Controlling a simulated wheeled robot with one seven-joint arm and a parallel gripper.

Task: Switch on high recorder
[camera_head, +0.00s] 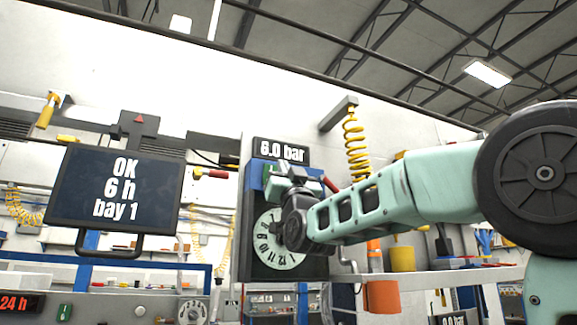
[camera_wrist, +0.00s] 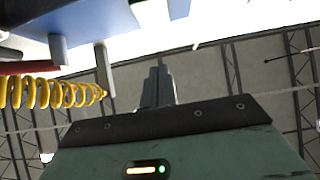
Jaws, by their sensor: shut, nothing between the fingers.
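A tall dark wall unit (camera_head: 245,215) in the head view has a display reading "6.0 bar" (camera_head: 281,151) above it, a blue upper part (camera_head: 252,176) and a round pale dial (camera_head: 264,260). I take it for the high recorder. My gripper (camera_head: 284,174) is in front of its upper part, and my wrist hides part of the dial. A small green part (camera_head: 268,171) shows beside the gripper; I cannot tell if it is the switch. In the wrist view my gripper (camera_wrist: 158,72) is shut and empty, apart from a blue box (camera_wrist: 90,15) at upper left.
A yellow coiled hose (camera_head: 356,145) hangs right of the unit and shows close in the wrist view (camera_wrist: 50,93). A screen (camera_head: 115,195) reading "OK 6 h bay 1" stands at left. A lower panel has another dial (camera_head: 192,311) and a "24 h" display (camera_head: 20,303).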

